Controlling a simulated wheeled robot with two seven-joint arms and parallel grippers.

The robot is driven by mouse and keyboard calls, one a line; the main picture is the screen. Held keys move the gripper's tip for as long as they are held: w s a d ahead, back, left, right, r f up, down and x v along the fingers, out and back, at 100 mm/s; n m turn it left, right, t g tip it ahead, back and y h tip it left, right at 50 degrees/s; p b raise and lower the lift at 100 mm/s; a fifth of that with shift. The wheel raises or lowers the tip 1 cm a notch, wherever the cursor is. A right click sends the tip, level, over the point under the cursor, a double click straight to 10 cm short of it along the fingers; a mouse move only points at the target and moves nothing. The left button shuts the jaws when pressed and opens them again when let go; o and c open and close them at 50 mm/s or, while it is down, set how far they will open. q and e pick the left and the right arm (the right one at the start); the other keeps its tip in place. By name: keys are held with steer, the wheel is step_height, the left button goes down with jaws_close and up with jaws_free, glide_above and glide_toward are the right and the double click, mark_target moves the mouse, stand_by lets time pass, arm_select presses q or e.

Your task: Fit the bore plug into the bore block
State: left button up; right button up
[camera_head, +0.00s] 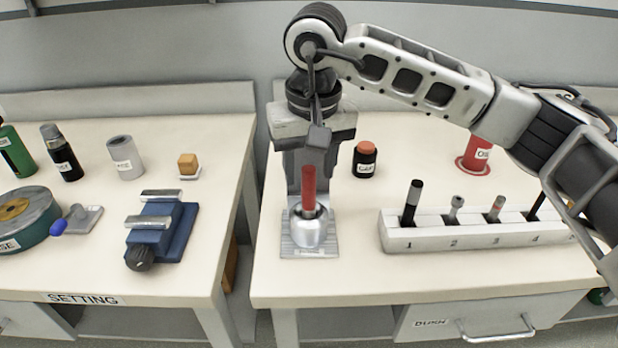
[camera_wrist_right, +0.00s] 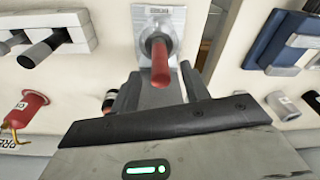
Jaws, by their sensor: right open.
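A red rod (camera_head: 309,187), which looks like the bore plug, stands upright in a silver rounded block (camera_head: 312,231) on a labelled metal plate, seemingly the bore block. I cannot tell how deep the rod sits. My right gripper (camera_head: 308,172) points down just behind and above the block, its lower part partly hidden by the rod. In the wrist view its fingers are apart, and the red rod (camera_wrist_right: 160,65) rises in front of the gap between them. No grip on the rod shows. My left gripper is not in view.
A white numbered rack (camera_head: 430,240) with several pegs stands right of the block. A black jar with an orange top (camera_head: 364,160) and a red cylinder (camera_head: 478,152) are behind. The left table holds a blue vise (camera_head: 160,232). A gap separates the tables.

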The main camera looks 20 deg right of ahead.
step_height(320, 180, up, 13)
steer(key=s, duration=0.1)
steer(key=shift+s, duration=0.35)
steer(key=shift+f, duration=0.1)
